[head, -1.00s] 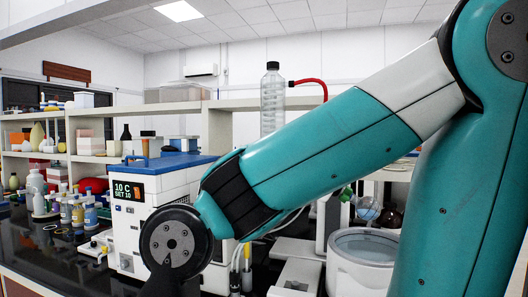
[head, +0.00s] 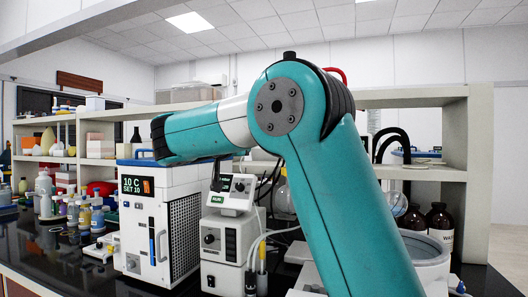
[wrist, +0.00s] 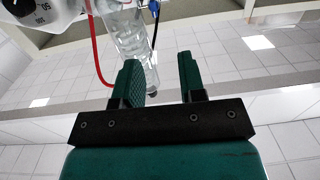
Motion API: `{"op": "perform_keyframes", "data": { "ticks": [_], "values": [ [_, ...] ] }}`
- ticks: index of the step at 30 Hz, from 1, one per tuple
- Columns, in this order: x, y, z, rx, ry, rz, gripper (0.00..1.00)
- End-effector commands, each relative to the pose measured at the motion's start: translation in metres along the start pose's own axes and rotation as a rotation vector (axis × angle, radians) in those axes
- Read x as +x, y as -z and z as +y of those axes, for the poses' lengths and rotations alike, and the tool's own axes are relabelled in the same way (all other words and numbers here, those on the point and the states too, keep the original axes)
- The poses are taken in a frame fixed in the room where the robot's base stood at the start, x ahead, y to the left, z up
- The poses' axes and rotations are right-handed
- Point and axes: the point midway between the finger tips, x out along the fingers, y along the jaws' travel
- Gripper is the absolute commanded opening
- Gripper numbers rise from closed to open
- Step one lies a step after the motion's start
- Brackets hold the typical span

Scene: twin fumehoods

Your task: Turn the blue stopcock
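My gripper (wrist: 160,65) is open and empty in the wrist view, its two green fingers apart. A clear ribbed glass vessel (wrist: 122,28) with a dark cap lies beyond the fingers in that view, apart from them as far as I can tell. A small blue piece (wrist: 153,6) shows at the top edge beside the glass; I cannot tell whether it is the blue stopcock. In the head view my arm covers the middle, and my gripper is hidden there.
A white chiller (head: 145,225) with a blue top stands left of my arm. A white instrument (head: 225,245) stands beside it. Brown bottles (head: 440,218) and a round bath (head: 432,262) are at the right. A red hose (wrist: 97,60) runs beside the glass.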

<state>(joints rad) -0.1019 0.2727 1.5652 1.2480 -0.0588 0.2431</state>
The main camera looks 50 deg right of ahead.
Motion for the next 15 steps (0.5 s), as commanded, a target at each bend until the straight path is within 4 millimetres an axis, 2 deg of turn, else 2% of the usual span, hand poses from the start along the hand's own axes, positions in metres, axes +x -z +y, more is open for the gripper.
{"op": "perform_keyframes", "data": {
  "ticks": [7, 15],
  "values": [
    [0.026, 0.009, 0.009, 0.011, -0.044, 0.03, 0.37],
    [0.087, 0.013, 0.011, 0.01, -0.043, 0.027, 0.37]
  ]
}}
